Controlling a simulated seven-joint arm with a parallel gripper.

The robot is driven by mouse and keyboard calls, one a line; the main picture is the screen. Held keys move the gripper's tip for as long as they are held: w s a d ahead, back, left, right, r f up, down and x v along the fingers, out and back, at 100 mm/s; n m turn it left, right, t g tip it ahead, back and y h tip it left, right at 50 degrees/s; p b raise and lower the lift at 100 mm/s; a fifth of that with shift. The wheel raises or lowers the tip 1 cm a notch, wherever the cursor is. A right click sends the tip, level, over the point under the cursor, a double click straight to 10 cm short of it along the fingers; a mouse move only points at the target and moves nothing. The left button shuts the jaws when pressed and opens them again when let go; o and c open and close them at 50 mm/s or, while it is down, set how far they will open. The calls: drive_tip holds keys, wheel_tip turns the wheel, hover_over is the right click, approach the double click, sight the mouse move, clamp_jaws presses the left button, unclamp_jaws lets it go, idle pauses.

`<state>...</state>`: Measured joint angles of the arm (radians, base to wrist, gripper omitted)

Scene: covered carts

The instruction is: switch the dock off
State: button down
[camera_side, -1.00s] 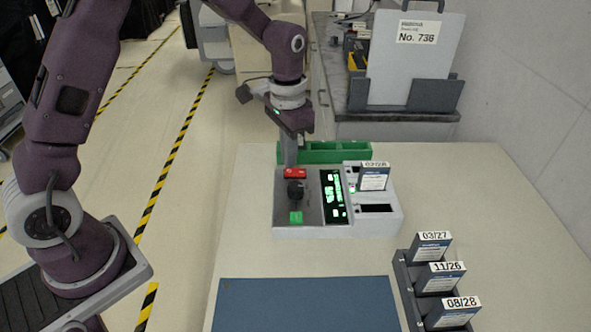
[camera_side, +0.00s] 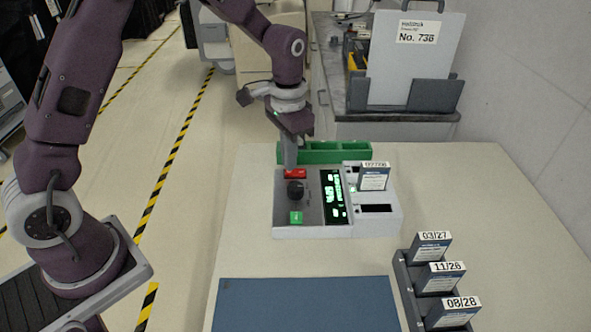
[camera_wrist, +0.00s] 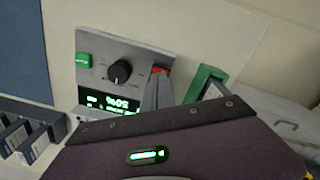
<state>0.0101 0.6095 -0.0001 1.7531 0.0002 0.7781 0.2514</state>
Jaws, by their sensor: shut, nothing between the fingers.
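The grey dock (camera_side: 308,222) stands on the table with a lit green display (camera_side: 334,197), a black knob (camera_side: 295,188), a green button (camera_side: 296,218) and a red button (camera_side: 296,173) at its far left corner. It also shows in the wrist view (camera_wrist: 150,58). One labelled cartridge (camera_side: 373,178) stands in the dock's far slot; the near slot (camera_side: 376,208) is empty. My gripper (camera_side: 290,163) is shut and empty, pointing down at the red button. In the wrist view its fingertips (camera_wrist: 158,78) partly cover the red button (camera_wrist: 160,70); I cannot tell whether they press it.
A green tray (camera_side: 340,152) lies right behind the dock, close to my gripper. A rack (camera_side: 408,290) with three dated cartridges stands at the front right. A blue mat (camera_side: 305,303) lies in front. The table right of the dock is clear.

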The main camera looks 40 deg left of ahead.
drive_tip(key=shift+f, duration=0.6)
drive_tip(key=shift+r, duration=3.5)
drive_tip(key=s+r+n+t, duration=0.1)
drive_tip(key=s+r+t, duration=0.1)
drive_tip(key=s+r, duration=0.8)
drive_tip(key=s+r+n+t, duration=0.1)
drive_tip(key=s+n+t, duration=0.1)
drive_tip(key=s, duration=1.4)
drive_tip(key=shift+a+t, duration=0.2)
drive_tip(key=shift+t, duration=0.6)
